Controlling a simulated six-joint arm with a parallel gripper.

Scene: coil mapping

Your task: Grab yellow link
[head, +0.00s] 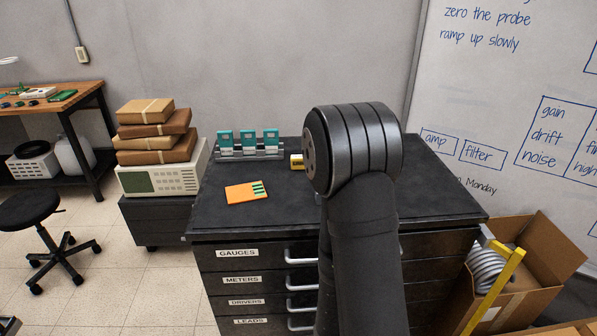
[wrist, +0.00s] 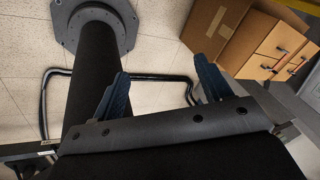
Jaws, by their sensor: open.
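A small yellow block (head: 297,162), which looks like the yellow link, lies on the dark cabinet top (head: 225,217) in the head view. It is just left of my arm's dark joint, which may cover part of it. It does not show in the wrist view. My gripper (wrist: 160,70) shows only in the wrist view, with its two blue fingers apart and nothing between them. It points toward the floor and a cardboard box, away from the yellow block.
A rack with several teal-and-white modules (head: 248,143) stands at the back of the cabinet top.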

